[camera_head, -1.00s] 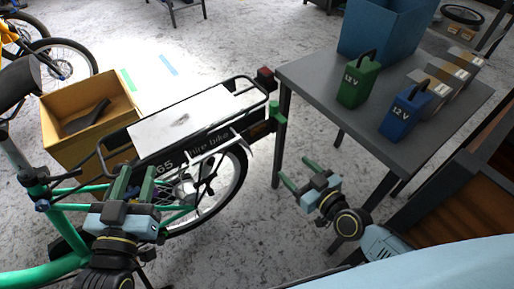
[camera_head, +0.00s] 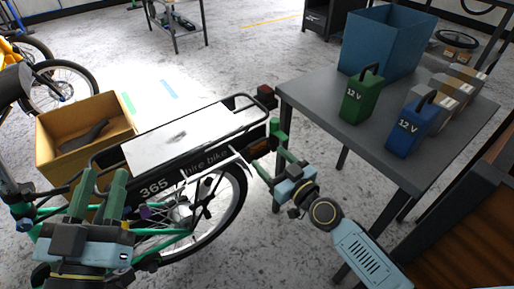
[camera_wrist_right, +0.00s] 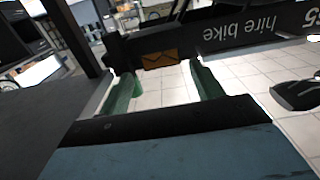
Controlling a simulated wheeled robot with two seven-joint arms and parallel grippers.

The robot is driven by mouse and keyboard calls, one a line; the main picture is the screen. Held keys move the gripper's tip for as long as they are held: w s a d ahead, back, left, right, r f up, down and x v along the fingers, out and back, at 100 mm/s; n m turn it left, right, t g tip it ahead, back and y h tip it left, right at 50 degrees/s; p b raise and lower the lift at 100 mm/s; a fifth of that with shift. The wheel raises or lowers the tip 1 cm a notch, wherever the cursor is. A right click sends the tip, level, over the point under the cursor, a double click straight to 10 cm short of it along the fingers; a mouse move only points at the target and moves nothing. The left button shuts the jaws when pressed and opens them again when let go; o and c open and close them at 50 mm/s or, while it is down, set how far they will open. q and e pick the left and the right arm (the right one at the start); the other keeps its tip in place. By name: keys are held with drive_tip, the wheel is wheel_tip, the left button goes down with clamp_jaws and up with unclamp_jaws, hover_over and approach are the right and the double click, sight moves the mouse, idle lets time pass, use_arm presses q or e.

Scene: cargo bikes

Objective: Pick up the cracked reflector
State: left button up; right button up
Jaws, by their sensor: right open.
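The cracked reflector (camera_wrist_right: 160,58) is an orange rectangle with dark crack lines, mounted on the dark rear end of the hire bike's carrier. It also shows small in the head view (camera_head: 259,148). My right gripper (camera_wrist_right: 163,80) is open and empty. In the wrist view the reflector appears between and just beyond its two green fingers, with no clear contact. In the head view my right gripper (camera_head: 267,151) is at the bike's rear end. My left gripper (camera_head: 99,186) is open with nothing visible between its fingers, in front of the green bike frame.
A grey table (camera_head: 322,106) stands to the right, bearing a green 12 V battery (camera_head: 361,99), a blue 12 V battery (camera_head: 406,135) and a blue bin (camera_head: 383,45). A yellow box (camera_head: 58,164) is at left.

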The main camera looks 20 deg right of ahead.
sight(258, 146)
drive_tip(key=x, duration=0.4)
drive_tip(key=shift+r, duration=0.2)
drive_tip(key=shift+w+a, duration=0.15)
drive_tip(key=shift+w, duration=0.15)
use_arm(q)
drive_tip(key=shift+w+f, duration=0.1)
drive_tip(key=shift+f, duration=0.15)
use_arm(e)
drive_tip(key=c, duration=0.7)
drive_tip(key=shift+c, duration=0.2)
